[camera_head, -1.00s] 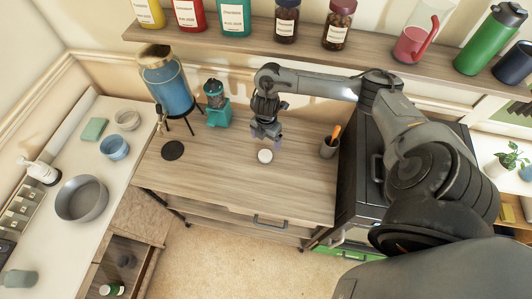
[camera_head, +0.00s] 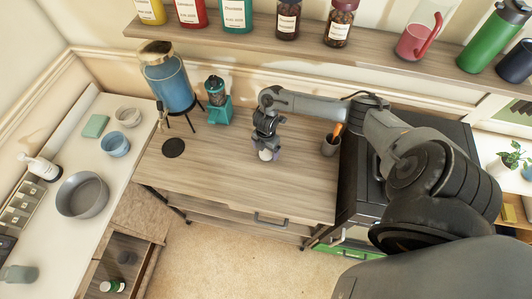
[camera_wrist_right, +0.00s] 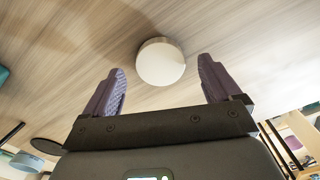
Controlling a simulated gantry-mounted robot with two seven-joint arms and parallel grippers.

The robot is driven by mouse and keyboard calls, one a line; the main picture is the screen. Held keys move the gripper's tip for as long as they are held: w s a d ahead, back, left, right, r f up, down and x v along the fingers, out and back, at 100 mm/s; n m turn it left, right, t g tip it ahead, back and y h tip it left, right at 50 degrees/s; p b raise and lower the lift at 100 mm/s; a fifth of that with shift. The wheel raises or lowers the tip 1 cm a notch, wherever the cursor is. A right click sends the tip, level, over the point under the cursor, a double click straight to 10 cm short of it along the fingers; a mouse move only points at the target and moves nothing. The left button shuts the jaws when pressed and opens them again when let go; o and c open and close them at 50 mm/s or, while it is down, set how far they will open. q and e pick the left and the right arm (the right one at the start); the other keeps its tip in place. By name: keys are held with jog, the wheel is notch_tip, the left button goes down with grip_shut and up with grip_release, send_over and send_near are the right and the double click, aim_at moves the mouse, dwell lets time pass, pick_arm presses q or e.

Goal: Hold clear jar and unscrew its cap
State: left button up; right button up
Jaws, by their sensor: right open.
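A small white round object (camera_head: 265,155), seen mostly as a pale round top, stands on the wooden table. I cannot tell whether it is the capped clear jar, as its sides barely show. It also shows in the right wrist view (camera_wrist_right: 160,62) as a plain whitish disc between and slightly beyond the fingertips. No contact shows. My left gripper is in no view.
A teal grinder (camera_head: 217,106) and a blue dispenser on legs (camera_head: 168,84) stand left of the gripper. A dark coaster (camera_head: 173,148) lies in front of them. A utensil cup (camera_head: 330,146) stands to the right. A shelf (camera_head: 300,50) with jars runs above.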

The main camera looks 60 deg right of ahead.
jog(key=shift+f, duration=0.8)
jog(key=c, duration=1.2)
jog(key=shift+r, duration=0.1)
